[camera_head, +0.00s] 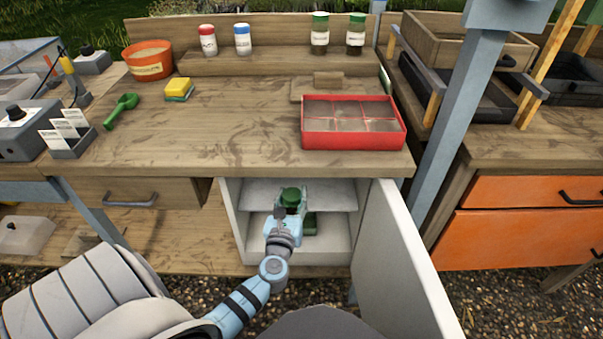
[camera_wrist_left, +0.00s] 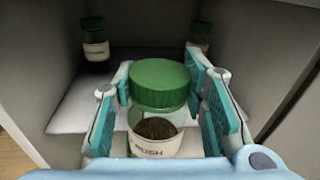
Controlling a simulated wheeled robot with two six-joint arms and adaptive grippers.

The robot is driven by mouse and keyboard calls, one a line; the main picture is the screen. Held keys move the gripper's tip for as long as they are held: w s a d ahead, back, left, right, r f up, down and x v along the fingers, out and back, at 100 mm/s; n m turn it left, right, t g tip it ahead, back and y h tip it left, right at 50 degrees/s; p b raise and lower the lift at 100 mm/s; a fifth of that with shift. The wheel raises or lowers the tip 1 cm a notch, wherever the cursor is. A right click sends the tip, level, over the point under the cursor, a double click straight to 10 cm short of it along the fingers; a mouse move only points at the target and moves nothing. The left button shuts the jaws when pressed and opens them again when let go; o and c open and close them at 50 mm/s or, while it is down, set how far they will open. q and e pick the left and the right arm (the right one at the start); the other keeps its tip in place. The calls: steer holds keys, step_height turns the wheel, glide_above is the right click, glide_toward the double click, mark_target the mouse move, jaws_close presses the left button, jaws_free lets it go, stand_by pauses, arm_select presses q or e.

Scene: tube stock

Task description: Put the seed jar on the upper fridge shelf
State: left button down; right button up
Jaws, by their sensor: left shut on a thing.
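The seed jar (camera_head: 291,196) has a green lid, clear glass, dark contents and a pale label. My left gripper (camera_head: 283,222) is shut on it inside the open fridge, in front of or over the upper fridge shelf (camera_head: 335,194). In the left wrist view the jar (camera_wrist_left: 159,110) is upright between the two teal finger pads of the gripper (camera_wrist_left: 160,95). Its base is hidden, so I cannot tell whether it touches the shelf. My right gripper is not in view.
The fridge door (camera_head: 405,260) stands open to the right. Two more green-lidded jars show farther inside, one at left (camera_wrist_left: 95,40) and one at right (camera_wrist_left: 199,33). The bench top (camera_head: 220,120) is above the fridge, with a red tray (camera_head: 353,141) on it.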

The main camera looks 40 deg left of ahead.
arm_select(q)
steer(key=b+x, duration=0.3)
steer(key=x, duration=0.8)
steer(key=shift+f, duration=0.25)
steer(key=c, duration=1)
jaws_free()
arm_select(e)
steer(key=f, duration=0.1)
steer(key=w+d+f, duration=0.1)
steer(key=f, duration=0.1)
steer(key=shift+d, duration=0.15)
